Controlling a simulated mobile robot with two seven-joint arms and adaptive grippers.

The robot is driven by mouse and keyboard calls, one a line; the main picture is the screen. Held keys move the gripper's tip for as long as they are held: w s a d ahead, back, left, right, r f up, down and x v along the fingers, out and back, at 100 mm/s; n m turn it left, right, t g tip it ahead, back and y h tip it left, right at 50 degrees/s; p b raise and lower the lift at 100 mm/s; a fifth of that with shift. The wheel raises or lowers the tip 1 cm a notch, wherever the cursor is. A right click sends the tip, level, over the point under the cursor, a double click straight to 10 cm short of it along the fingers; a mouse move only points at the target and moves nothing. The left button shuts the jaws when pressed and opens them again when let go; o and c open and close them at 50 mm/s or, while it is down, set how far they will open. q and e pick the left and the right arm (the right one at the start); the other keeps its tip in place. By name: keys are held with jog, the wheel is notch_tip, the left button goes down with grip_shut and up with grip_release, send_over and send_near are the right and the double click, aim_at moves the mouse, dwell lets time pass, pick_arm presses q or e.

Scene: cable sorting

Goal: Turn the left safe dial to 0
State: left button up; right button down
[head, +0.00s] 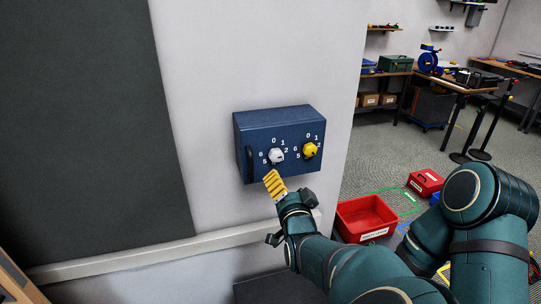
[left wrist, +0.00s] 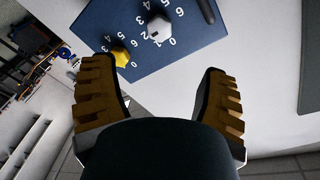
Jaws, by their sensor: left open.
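A blue safe box (head: 290,118) is on the pale wall, with two numbered dials on its front. The left dial (head: 277,155) is white and the right dial (head: 310,149) is yellow. I cannot tell for certain which number the white dial points to. My left gripper (head: 274,184), with yellow ribbed fingers, is just below the white dial and apart from it. In the left wrist view its fingers (left wrist: 163,100) are spread wide with nothing between them. The white dial (left wrist: 157,28) and yellow dial (left wrist: 120,57) lie beyond the fingertips there. My right gripper is not in view.
A dark vertical handle (head: 250,163) is at the safe's left edge. A pale rail (head: 150,252) runs along the wall below. A red bin (head: 365,217) stands on the floor at right, with workbenches (head: 455,85) farther back. The space before the dials is otherwise clear.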

aim_at(277, 157)
pick_arm(q)
jog(key=w, duration=0.4)
jog(key=w+a, duration=0.1)
jog(key=w, duration=0.4)
jog(key=w+a, duration=0.1)
jog(key=w, duration=0.3)
jog(key=shift+w+a+p, duration=0.15)
jog(key=shift+w+p, duration=0.2)
jog(key=c, duration=1.2)
jog(key=shift+c, duration=0.2)
